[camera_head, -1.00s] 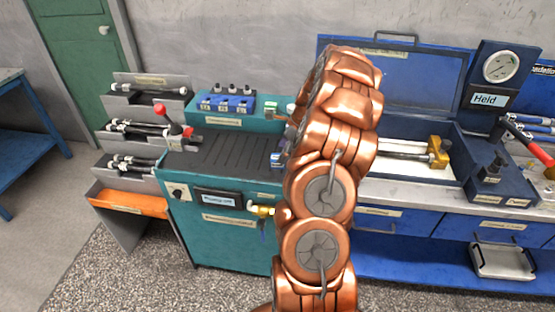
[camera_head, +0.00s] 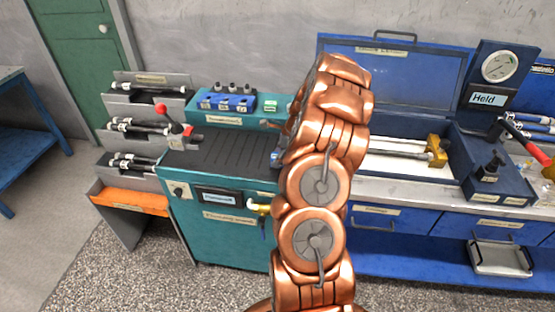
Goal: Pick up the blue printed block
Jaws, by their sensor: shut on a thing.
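My copper arm (camera_head: 318,180) stands upright in the middle of the head view. My gripper cannot be seen; the arm hides that part of the teal bench. A small blue piece (camera_head: 275,158) shows at the arm's left edge, above the right side of the bench top. Most of it is hidden, so I cannot tell whether it is the blue printed block or whether it is held.
Grey racks with dark rods (camera_head: 140,125) and a red-knobbed lever (camera_head: 175,120) stand at the left of the bench. At the right are an open blue case (camera_head: 400,85), a gauge stand (camera_head: 503,66) and a blue drawer bench (camera_head: 397,218). The ribbed bench top is mostly clear.

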